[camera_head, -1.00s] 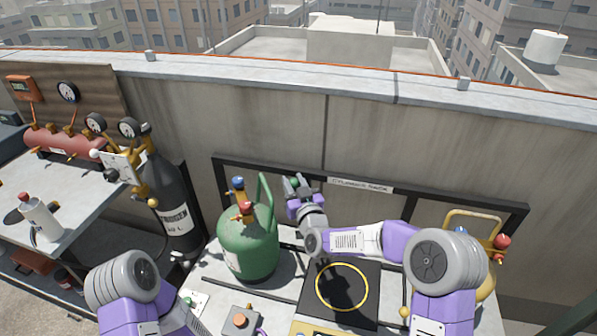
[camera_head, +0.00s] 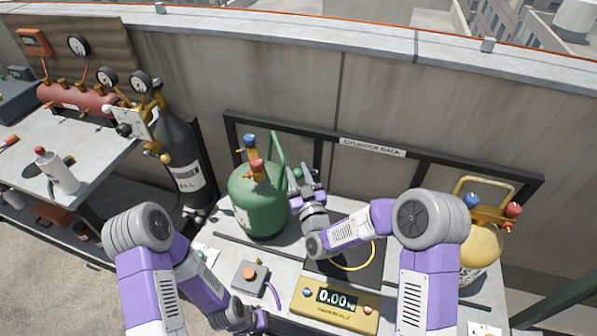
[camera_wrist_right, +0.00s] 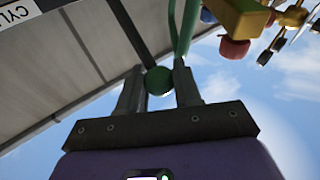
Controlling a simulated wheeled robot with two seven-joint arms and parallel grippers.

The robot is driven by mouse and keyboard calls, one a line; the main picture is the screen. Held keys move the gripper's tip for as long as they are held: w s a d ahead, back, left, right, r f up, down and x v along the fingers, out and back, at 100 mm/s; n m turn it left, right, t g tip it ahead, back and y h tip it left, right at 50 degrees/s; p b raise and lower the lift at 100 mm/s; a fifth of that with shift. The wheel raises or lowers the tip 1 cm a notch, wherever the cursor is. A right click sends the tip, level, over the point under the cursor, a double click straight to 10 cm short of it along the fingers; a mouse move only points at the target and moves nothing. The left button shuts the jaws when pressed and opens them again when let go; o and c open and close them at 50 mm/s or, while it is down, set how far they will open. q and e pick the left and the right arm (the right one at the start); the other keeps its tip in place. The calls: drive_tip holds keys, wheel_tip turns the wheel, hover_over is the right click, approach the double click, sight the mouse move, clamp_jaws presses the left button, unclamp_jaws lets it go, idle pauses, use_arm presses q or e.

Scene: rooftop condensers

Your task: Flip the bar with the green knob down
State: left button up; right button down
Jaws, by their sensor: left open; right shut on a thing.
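The green knob (camera_head: 297,173) is between the fingers of my right gripper (camera_head: 302,178), just right of the green cylinder. In the right wrist view the round green knob (camera_wrist_right: 158,82) sits between the two fingertips, and the right gripper (camera_wrist_right: 160,90) is shut on it. A dark bar (camera_wrist_right: 133,32) runs up and left from the knob in that view; in the head view the bar is mostly hidden by the gripper and rack. My left gripper (camera_head: 252,320) is open and empty, low over the bench's front edge.
The green cylinder (camera_head: 258,203) with red and blue valves stands close to the right gripper. A scale (camera_head: 335,303), an orange-button box (camera_head: 250,278) and a yellow cylinder (camera_head: 482,250) are on the bench. The cylinder rack (camera_head: 440,165) stands behind.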

drive_tip(key=shift+a, duration=0.1)
drive_tip(key=c, duration=0.8)
unclamp_jaws()
drive_tip(key=shift+s, duration=0.1)
drive_tip(key=p+v, duration=0.1)
drive_tip(key=v, duration=0.6)
drive_tip(key=shift+s, duration=0.2)
